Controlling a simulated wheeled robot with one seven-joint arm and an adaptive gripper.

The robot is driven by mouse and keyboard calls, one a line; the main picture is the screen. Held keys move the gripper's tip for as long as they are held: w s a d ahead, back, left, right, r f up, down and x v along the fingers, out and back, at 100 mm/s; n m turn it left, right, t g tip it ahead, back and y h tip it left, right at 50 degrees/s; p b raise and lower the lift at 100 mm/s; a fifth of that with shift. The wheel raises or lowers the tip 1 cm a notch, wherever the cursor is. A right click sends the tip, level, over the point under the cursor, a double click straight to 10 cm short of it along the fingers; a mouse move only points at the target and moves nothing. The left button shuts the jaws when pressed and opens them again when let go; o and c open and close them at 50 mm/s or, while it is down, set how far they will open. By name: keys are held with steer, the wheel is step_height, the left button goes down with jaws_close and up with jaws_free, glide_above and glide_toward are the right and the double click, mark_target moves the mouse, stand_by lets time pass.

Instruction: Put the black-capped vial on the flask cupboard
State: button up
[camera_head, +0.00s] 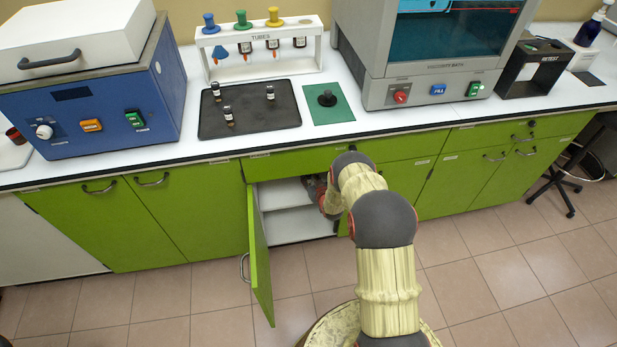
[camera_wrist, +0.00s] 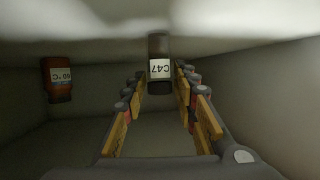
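In the wrist view, which looks upside down, a dark vial (camera_wrist: 159,48) labelled C47 stands against a pale shelf surface inside a cupboard. Its cap is hard to make out in the shadow. My gripper (camera_wrist: 160,78) is open, with its fingers on either side of this vial and thin gaps visible. In the head view, my gripper (camera_head: 318,186) reaches into the open green cupboard (camera_head: 285,195) under the bench and is mostly hidden.
A reddish-brown bottle (camera_wrist: 58,80) labelled 60 °C stands left in the wrist view. The cupboard door (camera_head: 258,258) is swung open. A green mat (camera_head: 328,105) bears a black object. A tube rack (camera_head: 262,65), blue machine (camera_head: 90,90) and viscosity machine (camera_head: 437,66) stand around.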

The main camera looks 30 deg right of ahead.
steer(key=shift+o, duration=0.8)
steer(key=shift+s+r, duration=0.1)
steer(key=shift+r, duration=0.05)
steer(key=p+v, duration=0.4)
steer(key=v, duration=0.8)
steer(key=shift+p, duration=0.3)
